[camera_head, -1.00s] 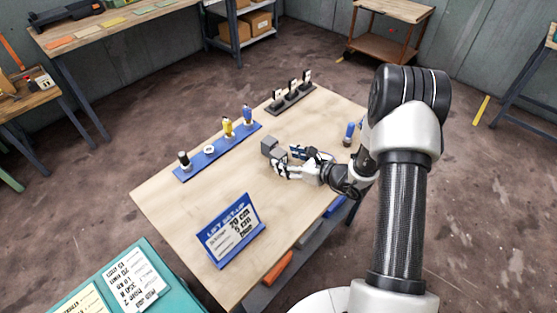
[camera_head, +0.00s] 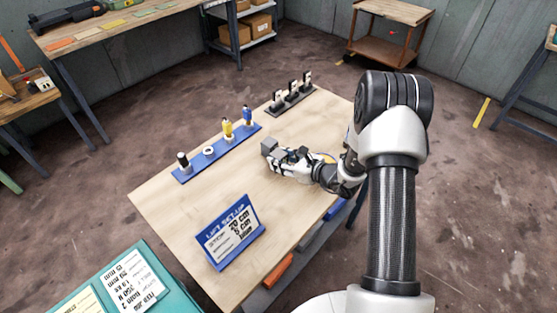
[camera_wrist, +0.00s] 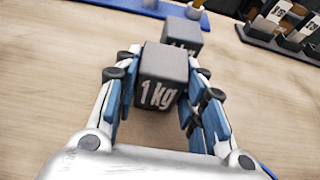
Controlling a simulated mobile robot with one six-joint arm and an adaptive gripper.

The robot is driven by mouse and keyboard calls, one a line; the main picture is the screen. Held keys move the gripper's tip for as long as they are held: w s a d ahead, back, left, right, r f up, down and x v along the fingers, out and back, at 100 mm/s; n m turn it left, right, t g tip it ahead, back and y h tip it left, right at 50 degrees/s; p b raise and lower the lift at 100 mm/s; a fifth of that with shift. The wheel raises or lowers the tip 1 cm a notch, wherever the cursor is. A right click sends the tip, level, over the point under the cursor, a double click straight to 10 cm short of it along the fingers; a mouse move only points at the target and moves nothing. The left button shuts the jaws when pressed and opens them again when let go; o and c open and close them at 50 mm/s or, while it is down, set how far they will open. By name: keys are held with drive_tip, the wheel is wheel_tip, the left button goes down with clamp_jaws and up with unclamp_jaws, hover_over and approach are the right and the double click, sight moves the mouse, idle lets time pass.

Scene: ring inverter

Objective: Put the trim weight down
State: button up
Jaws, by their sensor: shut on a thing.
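Two dark grey blocks marked 1 kg show in the wrist view. The nearer weight (camera_wrist: 162,78) sits between the blue finger pads of my gripper (camera_wrist: 160,92), which is shut on it. The other weight (camera_wrist: 181,34) stands just beyond, partly hidden behind the nearer one. In the head view the far weight (camera_head: 268,146) shows at the tip of my gripper (camera_head: 278,160), above the middle of the wooden table (camera_head: 185,215). The held weight is mostly hidden there by the fingers. I cannot tell whether its underside touches the tabletop.
A blue strip (camera_head: 220,151) with several upright parts lies left of my gripper. A dark rack (camera_head: 292,100) with black-and-white pieces stands at the back edge. A blue LIFT SET-UP sign (camera_head: 234,233) stands near the front. The tabletop between sign and strip is clear.

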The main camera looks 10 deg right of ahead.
clamp_jaws()
drive_tip(key=shift+w+r, duration=0.1)
idle(0.4)
